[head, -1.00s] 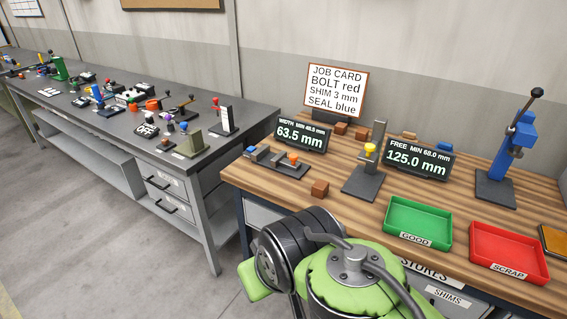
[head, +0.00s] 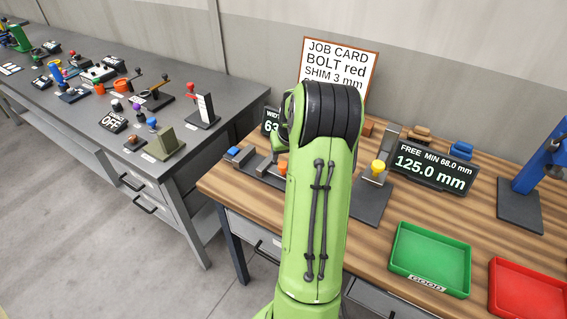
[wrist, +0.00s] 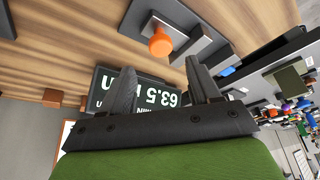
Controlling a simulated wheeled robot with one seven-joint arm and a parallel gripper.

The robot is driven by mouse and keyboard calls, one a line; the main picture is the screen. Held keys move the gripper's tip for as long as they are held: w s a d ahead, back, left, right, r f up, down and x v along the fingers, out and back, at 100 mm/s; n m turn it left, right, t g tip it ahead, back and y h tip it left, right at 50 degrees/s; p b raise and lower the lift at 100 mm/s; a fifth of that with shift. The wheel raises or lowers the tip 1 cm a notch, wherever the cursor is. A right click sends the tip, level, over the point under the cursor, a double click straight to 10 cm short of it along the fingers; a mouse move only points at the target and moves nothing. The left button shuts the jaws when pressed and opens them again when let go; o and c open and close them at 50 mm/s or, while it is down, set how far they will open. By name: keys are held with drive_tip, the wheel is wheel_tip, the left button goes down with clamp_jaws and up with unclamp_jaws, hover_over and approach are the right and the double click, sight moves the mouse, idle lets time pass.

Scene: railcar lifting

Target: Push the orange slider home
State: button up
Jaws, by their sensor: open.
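The orange knob (wrist: 160,43) of the slider stands on a dark gauge base (wrist: 205,36) on the wooden bench; a grey block on the base is beside it. In the head view the orange knob (head: 282,167) shows just left of my arm, which covers part of the base. A blue piece (head: 233,152) sits at the base's left end. My gripper (wrist: 158,66) is open and empty in the wrist view. Its fingertips point toward the gauge, with the orange knob beyond them and apart from them. In the head view my arm hides the gripper.
A 63.5 mm display (wrist: 150,92) lies behind the fingers in the wrist view. To the right are a yellow-knobbed stand (head: 378,168), a 125.0 mm display (head: 432,170), a green tray (head: 430,262), a red tray (head: 525,290) and a blue press (head: 540,160). A grey bench (head: 190,150) stands left.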

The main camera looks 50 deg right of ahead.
sight(283, 164)
drive_tip(key=x, duration=0.6)
drive_tip(key=shift+w+d+f, duration=0.1)
drive_tip(key=shift+w+f, duration=0.1)
drive_tip(key=shift+f, duration=0.15)
clamp_jaws()
